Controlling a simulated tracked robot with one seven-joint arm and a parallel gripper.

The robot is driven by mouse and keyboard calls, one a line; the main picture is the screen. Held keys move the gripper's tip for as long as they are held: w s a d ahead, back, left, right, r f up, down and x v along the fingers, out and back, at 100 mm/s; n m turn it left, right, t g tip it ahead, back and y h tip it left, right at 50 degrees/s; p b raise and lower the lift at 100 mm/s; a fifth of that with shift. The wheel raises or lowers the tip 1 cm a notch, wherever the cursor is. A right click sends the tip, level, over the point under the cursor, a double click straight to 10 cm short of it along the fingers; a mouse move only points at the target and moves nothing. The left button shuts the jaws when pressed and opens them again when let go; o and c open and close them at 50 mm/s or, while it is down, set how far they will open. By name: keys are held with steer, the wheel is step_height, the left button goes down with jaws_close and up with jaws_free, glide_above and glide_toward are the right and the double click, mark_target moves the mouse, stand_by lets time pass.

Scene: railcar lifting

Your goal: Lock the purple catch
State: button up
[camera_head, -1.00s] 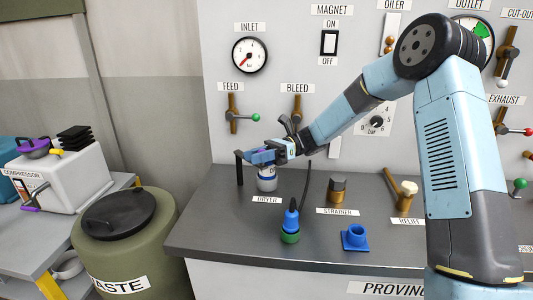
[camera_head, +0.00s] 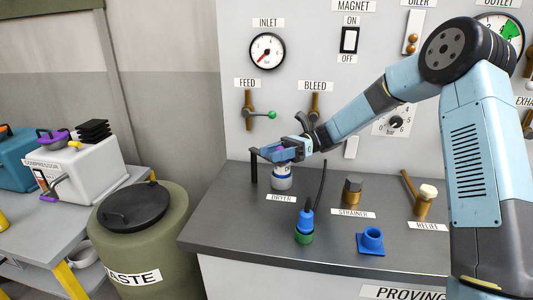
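My gripper (camera_head: 272,153) is at the top of the white dryer canister (camera_head: 282,180) on the bench. Purple shows between or beside its blue fingers, but the fingers hide most of it, and I cannot tell whether they grip it. A black upright post with a short top bar (camera_head: 253,168) stands just left of the canister. Purple parts also show on the white compressor box at the left: a purple-ended lever (camera_head: 48,196) on its front and a purple round part (camera_head: 52,139) on top. I cannot tell which purple part is the catch.
The dark bench (camera_head: 225,220) holds a blue and green fitting (camera_head: 305,225), a strainer (camera_head: 352,190), a relief valve (camera_head: 425,202) and a blue socket (camera_head: 371,241). A waste drum (camera_head: 140,250) stands between bench and left table. The bench's front left is clear.

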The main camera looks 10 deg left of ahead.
steer(key=shift+r, duration=0.5)
steer(key=shift+s+d+r, duration=1.2)
steer(key=shift+s+r, duration=0.8)
steer(key=shift+s+d+r, duration=1.2)
steer(key=shift+s+r, duration=0.75)
steer(key=shift+s, duration=0.05)
steer(key=shift+s+d+r, duration=1.2)
steer(key=shift+s+r, duration=0.8)
